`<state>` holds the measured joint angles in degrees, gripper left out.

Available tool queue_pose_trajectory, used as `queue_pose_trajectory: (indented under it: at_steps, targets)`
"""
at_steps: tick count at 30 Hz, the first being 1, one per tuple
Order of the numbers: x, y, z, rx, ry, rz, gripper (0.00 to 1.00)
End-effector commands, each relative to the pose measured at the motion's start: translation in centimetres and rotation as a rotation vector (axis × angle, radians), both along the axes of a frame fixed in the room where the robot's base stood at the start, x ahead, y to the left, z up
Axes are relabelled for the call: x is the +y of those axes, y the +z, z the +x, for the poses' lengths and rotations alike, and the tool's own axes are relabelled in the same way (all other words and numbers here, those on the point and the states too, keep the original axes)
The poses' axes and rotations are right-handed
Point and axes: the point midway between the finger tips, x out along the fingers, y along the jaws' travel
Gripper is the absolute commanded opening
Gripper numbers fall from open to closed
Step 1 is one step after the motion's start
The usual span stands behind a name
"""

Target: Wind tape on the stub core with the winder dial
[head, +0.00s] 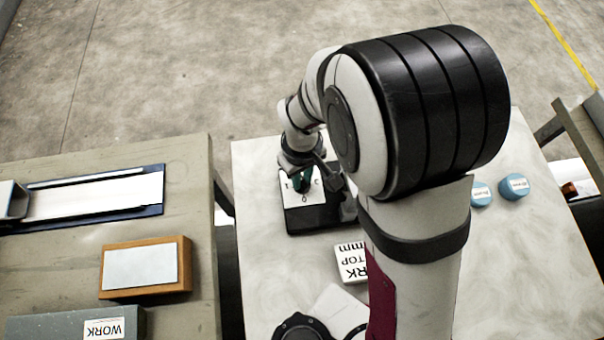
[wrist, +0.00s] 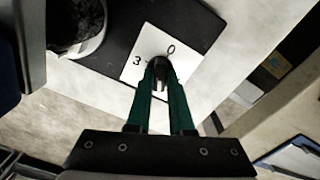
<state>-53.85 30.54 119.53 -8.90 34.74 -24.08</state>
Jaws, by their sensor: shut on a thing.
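The winder's black base (head: 322,217) sits on the pale table, partly hidden behind my arm. Its white dial card (head: 290,198) carries printed digits; a 3 and a 0 show on the card in the wrist view (wrist: 135,75). My gripper (head: 303,181) points down over the card. In the wrist view its green fingers (wrist: 163,76) are closed on the dark dial knob (wrist: 161,64). A round part with a pale rim (wrist: 80,45) stands on the base at upper left there; I cannot tell whether it is the stub core. No tape can be made out.
Two blue cylinders (head: 514,187) stand right of my arm. A white lettered block (head: 350,262) and a dark round item (head: 301,328) lie nearer. The left bench holds a long tray (head: 150,211), a wood-edged block (head: 145,292) and a grey block (head: 45,326). A gap separates bench and table.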

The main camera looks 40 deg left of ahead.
Motion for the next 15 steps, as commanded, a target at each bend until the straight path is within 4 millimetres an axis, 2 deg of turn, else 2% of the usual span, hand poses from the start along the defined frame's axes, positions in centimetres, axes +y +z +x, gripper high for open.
queue_pose_trajectory:
  at_steps: [15]
  targets:
    - [0.03,0.01,0.03,-0.001,-0.485,0.001,0.00]
